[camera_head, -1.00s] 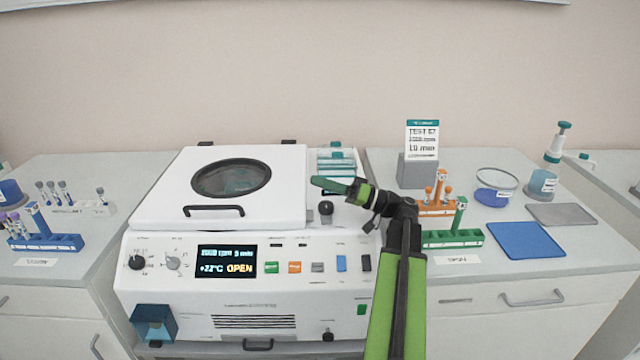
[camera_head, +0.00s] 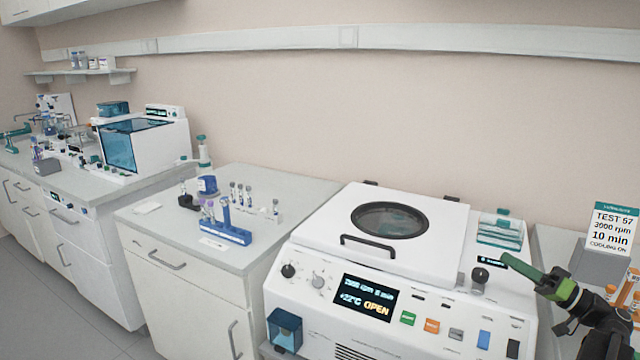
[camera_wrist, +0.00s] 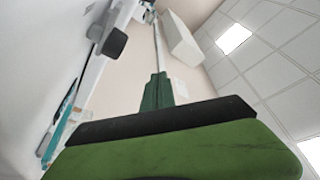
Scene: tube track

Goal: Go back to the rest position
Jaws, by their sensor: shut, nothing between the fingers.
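My gripper (camera_head: 522,267) is at the right of the head view, over the right part of the centrifuge top, near its black knob. Its green fingers are closed together and hold nothing. In the wrist view the shut fingers (camera_wrist: 157,92) point up the picture, with the centrifuge's white surface to the left. The white centrifuge (camera_head: 330,232) has its lid (camera_head: 430,245) down, though its display (camera_head: 364,300) reads OPEN.
A blue tube rack (camera_head: 225,234) and more tubes stand on the bench left of the centrifuge. A sign (camera_head: 612,232) reading TEST 57 stands at the right. Another bench (camera_head: 60,180) with a blue-windowed white device (camera_head: 160,145) is at far left. Floor (camera_head: 60,310) shows at lower left.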

